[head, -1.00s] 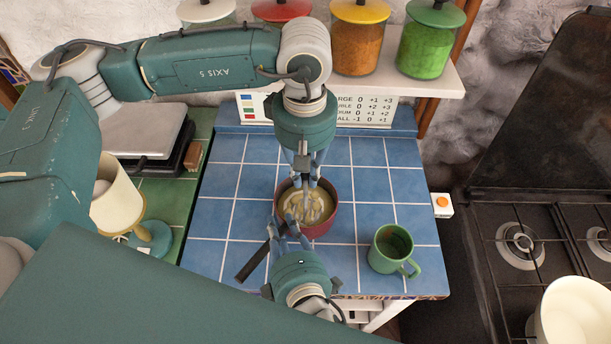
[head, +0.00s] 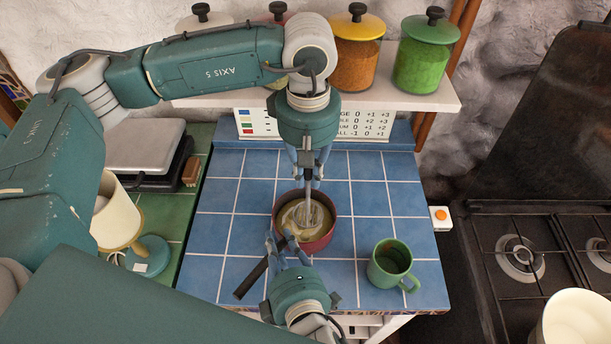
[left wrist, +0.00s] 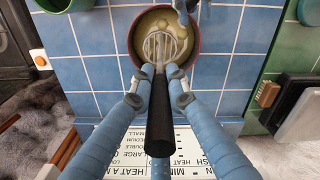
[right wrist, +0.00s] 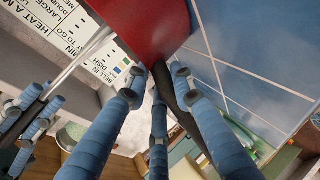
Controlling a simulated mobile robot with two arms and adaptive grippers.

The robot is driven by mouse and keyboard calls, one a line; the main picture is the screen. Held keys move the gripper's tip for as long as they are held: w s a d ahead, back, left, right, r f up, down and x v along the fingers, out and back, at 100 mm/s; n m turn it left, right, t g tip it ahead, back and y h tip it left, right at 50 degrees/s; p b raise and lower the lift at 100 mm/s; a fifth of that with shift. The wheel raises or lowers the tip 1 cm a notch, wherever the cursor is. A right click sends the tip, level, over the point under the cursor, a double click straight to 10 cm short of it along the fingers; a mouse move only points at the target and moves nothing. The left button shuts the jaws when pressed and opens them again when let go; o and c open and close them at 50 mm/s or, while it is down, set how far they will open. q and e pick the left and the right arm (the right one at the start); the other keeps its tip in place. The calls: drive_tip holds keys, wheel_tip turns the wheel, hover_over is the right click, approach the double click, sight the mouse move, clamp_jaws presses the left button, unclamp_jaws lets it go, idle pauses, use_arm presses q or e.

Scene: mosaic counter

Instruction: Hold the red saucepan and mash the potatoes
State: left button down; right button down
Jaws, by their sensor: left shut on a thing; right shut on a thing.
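The red saucepan (head: 332,232) stands on the blue tiled counter, its black handle (head: 252,279) pointing to the lower left. Yellowish potato mash (head: 290,222) lies inside; the masher hides part of it. My left gripper (head: 308,182) is above the pan, shut on the masher's black handle (left wrist: 160,125). The masher (head: 308,208) is upright, with its wire head (left wrist: 160,47) down in the pan at the mash. My right gripper (head: 280,245) is at the near-left side of the pan, shut on the pan's handle close to the red wall (right wrist: 150,25).
A green mug (head: 391,262) stands right of the pan. The stove (head: 520,255) is farther right, with a cream pot (head: 570,325). Jars (head: 424,60) line the shelf behind. A lamp (head: 118,215) and a scale (head: 145,150) are at left. Tiles left of the pan are clear.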

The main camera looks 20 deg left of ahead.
drive_tip(key=shift+s+f, duration=0.1)
use_arm(q)
drive_tip(key=shift+f, duration=2.3)
drive_tip(key=shift+r, duration=2.4)
drive_tip(key=shift+a, duration=0.1)
drive_tip(key=shift+s+a, duration=0.8)
drive_tip(key=shift+f, duration=0.1)
